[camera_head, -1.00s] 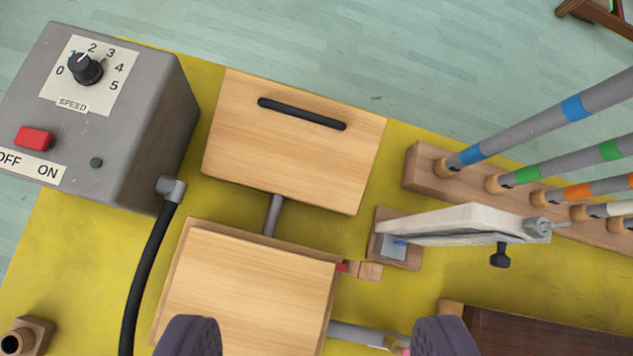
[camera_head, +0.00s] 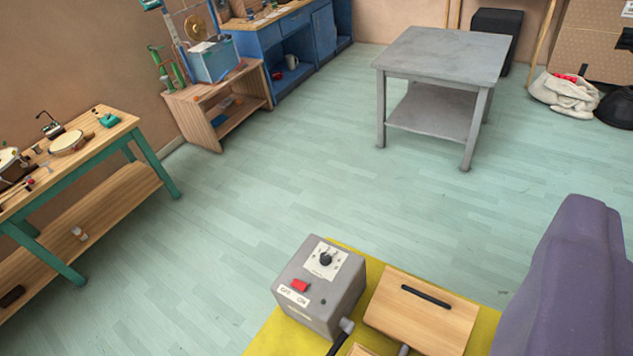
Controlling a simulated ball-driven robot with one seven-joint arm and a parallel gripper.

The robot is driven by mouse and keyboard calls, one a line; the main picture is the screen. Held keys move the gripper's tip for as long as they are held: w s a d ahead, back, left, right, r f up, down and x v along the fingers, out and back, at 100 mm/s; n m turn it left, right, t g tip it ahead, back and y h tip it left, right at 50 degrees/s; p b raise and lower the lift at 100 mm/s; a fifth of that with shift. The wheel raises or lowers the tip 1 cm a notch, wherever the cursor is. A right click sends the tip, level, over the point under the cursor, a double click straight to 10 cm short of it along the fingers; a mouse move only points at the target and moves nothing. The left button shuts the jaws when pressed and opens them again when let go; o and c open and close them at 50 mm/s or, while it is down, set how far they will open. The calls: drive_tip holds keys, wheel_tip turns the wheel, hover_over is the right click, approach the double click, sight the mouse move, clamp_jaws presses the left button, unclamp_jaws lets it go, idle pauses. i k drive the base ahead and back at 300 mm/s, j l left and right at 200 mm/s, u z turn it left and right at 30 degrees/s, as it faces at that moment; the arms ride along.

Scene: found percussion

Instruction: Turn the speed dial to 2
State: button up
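The speed dial (camera_head: 325,259) is a black knob on a white plate on top of a grey control box (camera_head: 318,303). The box stands at the bottom middle of the view. The numbers and the knob's pointer are too small to read here. A red switch (camera_head: 299,286) sits below the plate, beside an OFF/ON label. A purple part of my gripper (camera_head: 565,275) shows large at the lower right, to the right of the box and apart from the dial. Its fingertips cannot be told apart, so its opening is unclear.
The box stands on a yellow board (camera_head: 262,335) beside a wooden panel with a black slot (camera_head: 424,308). Behind are open floor (camera_head: 260,190), a grey table (camera_head: 440,55), a green-legged workbench (camera_head: 100,150) at left and blue cabinets (camera_head: 290,45).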

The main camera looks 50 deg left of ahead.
sight(326, 258)
drive_tip(key=u, duration=1.05)
